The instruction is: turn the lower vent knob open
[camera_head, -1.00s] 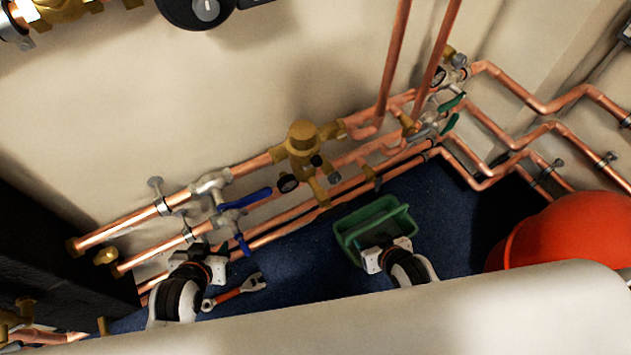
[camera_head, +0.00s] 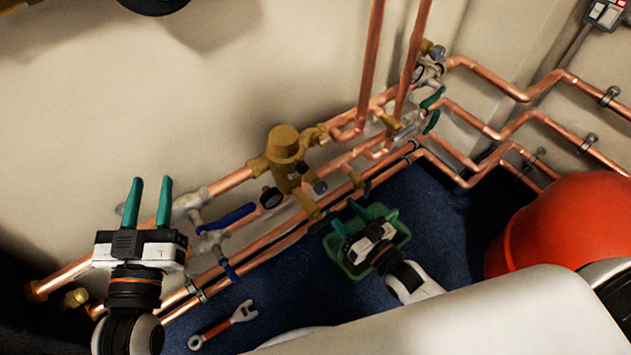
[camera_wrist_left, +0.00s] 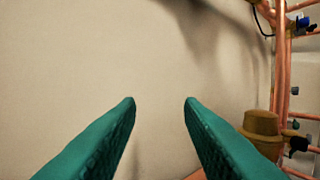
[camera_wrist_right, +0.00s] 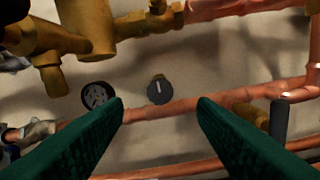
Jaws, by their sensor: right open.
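A round dark knob (camera_wrist_right: 160,90) with a pale pointer line shows between my right fingers in the right wrist view, near a brass valve body (camera_wrist_right: 85,25) and a gauge (camera_wrist_right: 98,96). In the head view a dark knob (camera_head: 320,187) sits by the brass valve (camera_head: 285,150); I cannot tell surely whether it is the same knob. My right gripper (camera_head: 347,217) is open and empty, apart from the knob, and appears over the green tray. My left gripper (camera_head: 151,190) is open and empty, fingers up before the wall at the left; its fingers also show in the left wrist view (camera_wrist_left: 160,105).
Copper pipes (camera_head: 235,178) run along the wall, with blue lever handles (camera_head: 237,215) and green handles (camera_head: 432,98). A green tray (camera_head: 400,236), an adjustable wrench (camera_head: 222,326) and a large orange-red object (camera_head: 560,225) are on or above the blue floor.

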